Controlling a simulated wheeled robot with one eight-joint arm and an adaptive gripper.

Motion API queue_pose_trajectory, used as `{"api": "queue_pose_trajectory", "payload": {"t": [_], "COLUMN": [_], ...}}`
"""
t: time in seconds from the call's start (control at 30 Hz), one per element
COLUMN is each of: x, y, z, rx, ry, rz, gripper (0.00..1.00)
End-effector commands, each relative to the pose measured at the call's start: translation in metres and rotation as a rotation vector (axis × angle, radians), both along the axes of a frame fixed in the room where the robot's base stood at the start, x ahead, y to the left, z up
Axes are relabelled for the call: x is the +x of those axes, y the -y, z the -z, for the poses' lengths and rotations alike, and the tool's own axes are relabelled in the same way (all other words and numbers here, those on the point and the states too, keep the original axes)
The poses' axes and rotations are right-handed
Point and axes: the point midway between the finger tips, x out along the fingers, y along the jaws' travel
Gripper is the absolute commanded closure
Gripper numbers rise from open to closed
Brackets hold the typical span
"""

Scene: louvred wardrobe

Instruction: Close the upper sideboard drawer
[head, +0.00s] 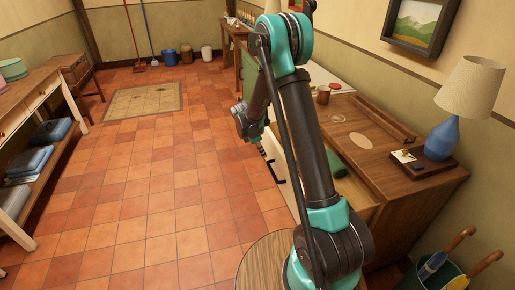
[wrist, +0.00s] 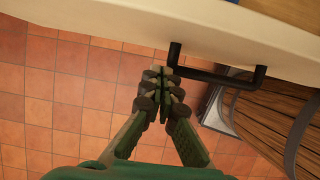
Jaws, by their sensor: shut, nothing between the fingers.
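The upper sideboard drawer stands pulled out from the wooden sideboard (head: 375,150) in the head view. Its cream front (head: 285,188) faces left, and a green item (head: 335,163) lies inside; my arm hides part of the drawer. Its black bar handle (wrist: 215,75) shows in the wrist view, below the cream drawer front (wrist: 220,30). My gripper (wrist: 160,80) is shut and empty, its fingertips close to the handle's left end. I cannot tell whether they touch it. In the head view the fingertips are hard to make out near the drawer's far end.
A round wood-grained top (head: 262,262) stands close below the drawer. A bin with umbrellas (head: 437,272) is at lower right. The tiled floor (head: 165,190) to the left is clear.

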Motion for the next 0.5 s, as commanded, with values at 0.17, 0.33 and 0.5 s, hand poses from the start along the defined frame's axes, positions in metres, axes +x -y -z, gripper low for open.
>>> {"api": "queue_pose_trajectory", "payload": {"t": [0.17, 0.33, 0.5], "x": [0.004, 0.005, 0.005], "y": [0.022, 0.029, 0.03], "z": [-0.001, -0.001, -0.001], "rx": [0.0, 0.0, 0.0], "ry": [0.0, 0.0, 0.0], "rz": [0.003, 0.002, 0.002], "gripper": [1.0, 1.0, 1.0]}}
